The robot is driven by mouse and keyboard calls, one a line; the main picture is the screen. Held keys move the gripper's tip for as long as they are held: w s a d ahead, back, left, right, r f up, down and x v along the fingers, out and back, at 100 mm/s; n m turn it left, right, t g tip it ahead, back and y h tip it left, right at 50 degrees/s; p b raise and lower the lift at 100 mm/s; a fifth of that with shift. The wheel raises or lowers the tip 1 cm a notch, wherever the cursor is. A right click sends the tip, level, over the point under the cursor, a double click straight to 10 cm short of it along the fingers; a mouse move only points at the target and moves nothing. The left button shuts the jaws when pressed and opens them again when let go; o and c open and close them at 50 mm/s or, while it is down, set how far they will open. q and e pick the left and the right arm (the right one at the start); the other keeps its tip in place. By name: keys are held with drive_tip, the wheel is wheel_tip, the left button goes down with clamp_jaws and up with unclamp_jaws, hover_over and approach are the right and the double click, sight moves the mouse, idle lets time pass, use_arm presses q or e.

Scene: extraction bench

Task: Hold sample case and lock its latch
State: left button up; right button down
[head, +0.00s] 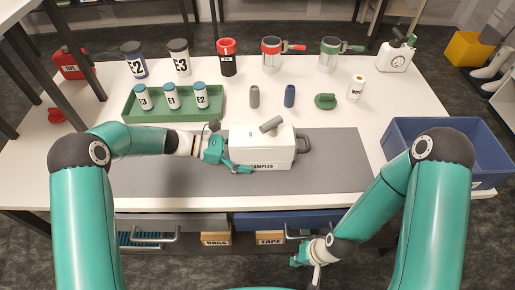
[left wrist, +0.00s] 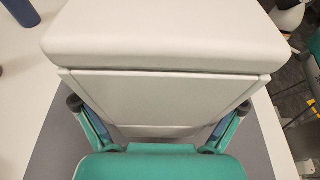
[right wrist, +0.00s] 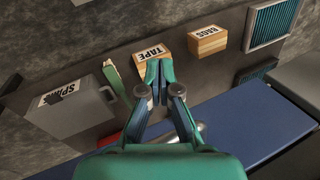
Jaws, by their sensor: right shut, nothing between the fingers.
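The white sample case (head: 262,158), lid closed, stands upright on the grey mat (head: 340,170). A short grey bar (head: 271,125) lies at a slant on its lid; I cannot tell whether it is the latch. A grey handle (head: 305,143) is on its right end. My left gripper (head: 232,152) is at the left end, one finger along the front. In the left wrist view the case (left wrist: 150,45) is between the spread fingers; their tips are hidden, so contact is unclear. My right gripper (head: 297,260) is shut and empty, low in front of the table, also in the right wrist view (right wrist: 156,75).
A green tray (head: 205,117) with several blue-capped bottles is behind my left arm. Small cylinders and a green object (head: 325,101) stand behind the case. A blue bin (head: 480,180) is at the right. Drawers and boxes (head: 270,239) are under the front edge. The mat's right part is clear.

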use_arm(q)
drive_tip(key=shift+d+f, duration=0.1)
drive_tip(key=shift+d, duration=0.2)
drive_tip(key=c, duration=0.9)
drive_tip(key=shift+o, duration=0.2)
idle(0.3)
